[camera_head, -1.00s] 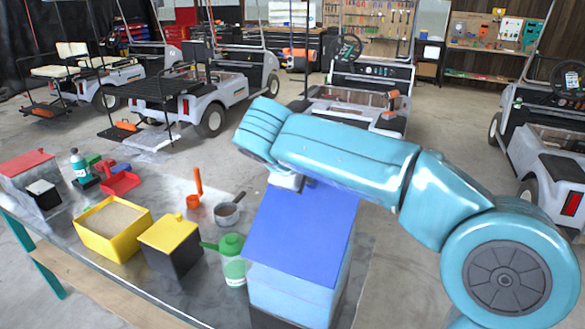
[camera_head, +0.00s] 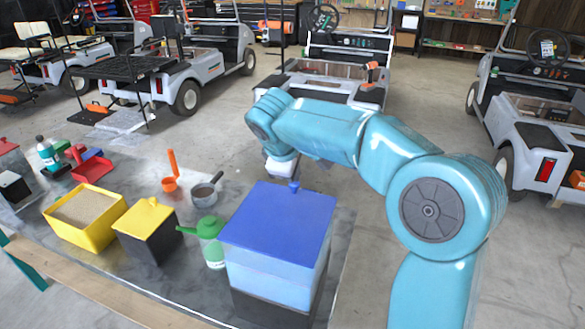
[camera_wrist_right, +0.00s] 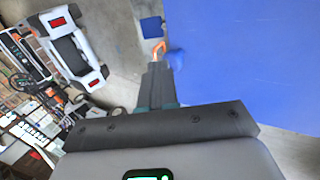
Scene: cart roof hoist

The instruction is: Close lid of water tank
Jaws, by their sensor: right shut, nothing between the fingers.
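The water tank (camera_head: 270,285) is a light blue box with a dark base on the near right of the table. Its dark blue lid (camera_head: 275,222) lies over the top with no visible gap, and a small blue knob (camera_head: 294,187) stands at its far edge. In the right wrist view the lid (camera_wrist_right: 250,60) fills the right side. My right gripper (camera_wrist_right: 157,68) is shut and empty, beside the lid's edge. In the head view my right wrist is beyond the tank's far edge, with the fingers mostly hidden. My left gripper is not in view.
Left of the tank stand a green-topped bottle (camera_head: 212,243), a black box with yellow lid (camera_head: 150,235), a yellow sand bin (camera_head: 80,222), a saucepan (camera_head: 204,196) and an orange scoop (camera_head: 170,183). Carts stand behind. Floor is clear right of the table.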

